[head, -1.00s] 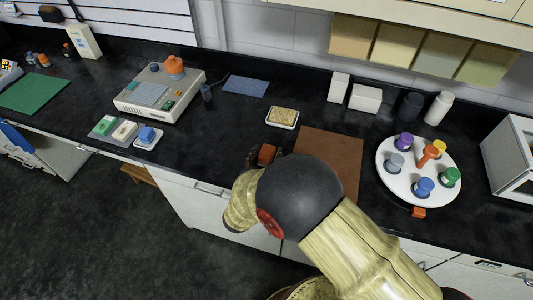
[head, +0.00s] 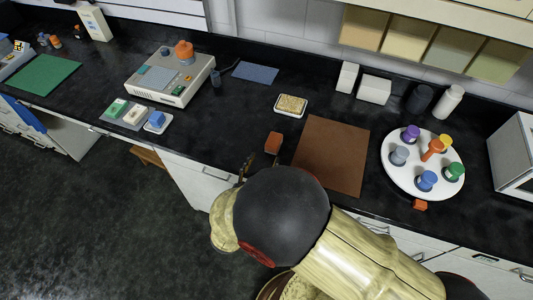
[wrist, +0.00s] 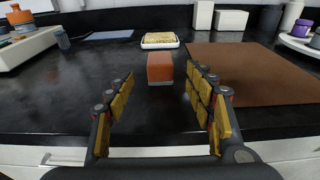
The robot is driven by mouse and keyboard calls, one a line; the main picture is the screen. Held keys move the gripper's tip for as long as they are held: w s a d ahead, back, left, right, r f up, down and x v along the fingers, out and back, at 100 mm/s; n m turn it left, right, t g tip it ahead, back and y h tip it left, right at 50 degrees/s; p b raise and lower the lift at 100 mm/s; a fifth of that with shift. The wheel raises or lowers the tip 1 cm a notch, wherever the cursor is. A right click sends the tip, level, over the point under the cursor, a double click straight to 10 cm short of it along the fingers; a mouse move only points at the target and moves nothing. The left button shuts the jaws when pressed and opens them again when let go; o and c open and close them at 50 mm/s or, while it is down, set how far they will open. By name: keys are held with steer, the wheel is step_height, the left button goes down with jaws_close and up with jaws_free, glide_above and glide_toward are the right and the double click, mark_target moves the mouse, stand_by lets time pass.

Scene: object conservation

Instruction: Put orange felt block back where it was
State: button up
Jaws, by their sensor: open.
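The orange felt block (head: 273,142) stands on the black counter just left of the brown mat (head: 335,150). In the wrist view the block (wrist: 160,68) is ahead of my gripper (wrist: 160,84), roughly centred between the fingers and beyond their tips. My gripper is open and empty, at the counter's front edge. In the head view my arm hides most of the gripper; only part of a finger (head: 247,165) shows. Nothing touches the block.
A tray with a tan sponge-like piece (head: 291,104) lies behind the block. A white turntable (head: 422,186) with several coloured knobs is right of the mat. A grey device (head: 170,82) and small coloured blocks (head: 157,119) are at left. Bare counter surrounds the block.

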steer(key=shift+s+a, duration=0.1)
steer(key=shift+s, duration=0.25)
steer(key=d+r+m+g+h, duration=0.45)
steer(key=d+r+m, duration=0.3)
steer(key=d, duration=0.35)
steer(key=s+d+r+m+g+y, duration=0.1)
steer(key=s+d+r+m+g, duration=0.25)
steer(key=d+m, duration=0.25)
steer(key=s+d+r+m+g+y, duration=0.1)
steer(key=s+d+r+m+g, duration=0.1)
steer(key=s+d+m+g, duration=0.25)
steer(key=s+r+m+t+y, duration=0.3)
steer(key=s+r+m+y, duration=0.5)
steer(key=r+m, duration=0.3)
steer(key=a+m, duration=0.1)
steer(key=m, duration=0.2)
steer(key=shift+s, duration=0.15)
steer(key=shift+r, duration=0.1)
